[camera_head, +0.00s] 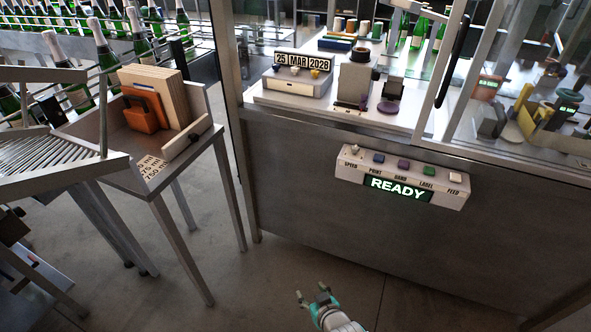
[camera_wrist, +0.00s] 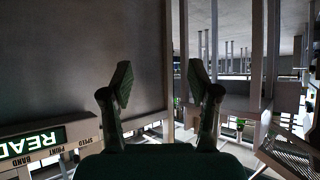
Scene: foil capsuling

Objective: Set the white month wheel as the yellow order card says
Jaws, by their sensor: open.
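The date unit (camera_head: 296,86) sits on the machine's bench at the back, and its display (camera_head: 305,62) reads 25 MAR 2028. Below the display is a row of small wheels; the middle one, under MAR, looks like the white month wheel (camera_head: 295,70), with a yellow one to its right. I cannot make out a yellow order card in either view. My gripper (camera_head: 313,295) is low over the floor in front of the cabinet, well below and apart from the date unit. In the wrist view my gripper (camera_wrist: 160,80) has its fingers spread, with nothing between them.
A control panel (camera_head: 400,180) reading READY juts from the cabinet front. A side table (camera_head: 150,170) with an orange holder and boards stands left. A glass door with a black handle (camera_head: 453,60) is at the right of the bench. Floor before the cabinet is clear.

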